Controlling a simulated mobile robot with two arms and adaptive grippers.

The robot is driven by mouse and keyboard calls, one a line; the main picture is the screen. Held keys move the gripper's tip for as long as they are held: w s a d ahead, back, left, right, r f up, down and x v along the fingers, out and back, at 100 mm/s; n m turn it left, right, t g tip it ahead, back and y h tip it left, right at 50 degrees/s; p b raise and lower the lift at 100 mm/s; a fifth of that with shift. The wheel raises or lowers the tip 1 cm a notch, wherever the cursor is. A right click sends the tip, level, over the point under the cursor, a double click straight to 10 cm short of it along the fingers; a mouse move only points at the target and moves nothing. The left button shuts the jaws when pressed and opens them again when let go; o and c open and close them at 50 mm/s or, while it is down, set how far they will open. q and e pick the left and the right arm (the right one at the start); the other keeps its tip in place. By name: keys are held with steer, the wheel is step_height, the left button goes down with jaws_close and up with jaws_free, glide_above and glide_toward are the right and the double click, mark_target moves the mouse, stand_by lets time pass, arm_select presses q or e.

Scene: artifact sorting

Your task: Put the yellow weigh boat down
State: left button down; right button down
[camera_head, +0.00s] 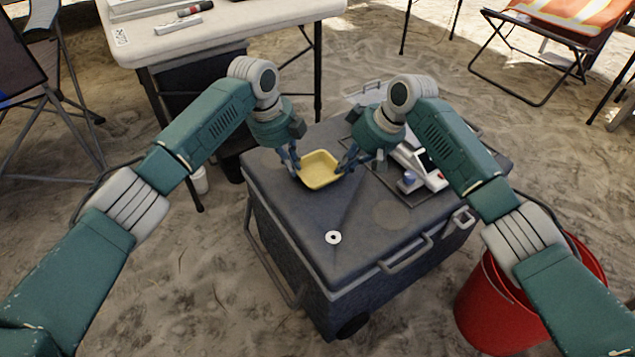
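The yellow weigh boat (319,171) is a shallow open tray at the back left of the dark grey case's lid (290,205). My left gripper (295,168) has its fingertips at the boat's left rim, and my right gripper (342,168) has its fingertips at the right rim. Both look shut on the rim, though the fingertips are small here. The boat looks about level and empty. I cannot tell whether it touches the lid or hangs just above it.
A white device (432,178) and a small blue-topped item (408,182) are on a tray at the lid's right. A white ring (333,237) lies near the front. A red bucket (500,310) stands right of the case. A white table (235,25) is behind left. The lid's front left is clear.

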arm_select(q)
steer(key=c, duration=1.9)
jaws_free()
steer(key=shift+a+f, duration=0.2)
steer(key=shift+c, duration=0.2)
arm_select(e)
steer(key=c, duration=1.9)
jaws_free()
steer(key=shift+d+f, duration=0.25)
steer(key=shift+c, duration=0.2)
arm_select(q)
steer(key=shift+d, duration=0.1)
arm_select(e)
steer(key=shift+a, duration=0.1)
steer(key=shift+a, duration=0.15)
steer(key=shift+r, duration=0.15)
arm_select(q)
steer(key=v, duration=1.2)
arm_select(e)
steer(key=v, duration=1.2)
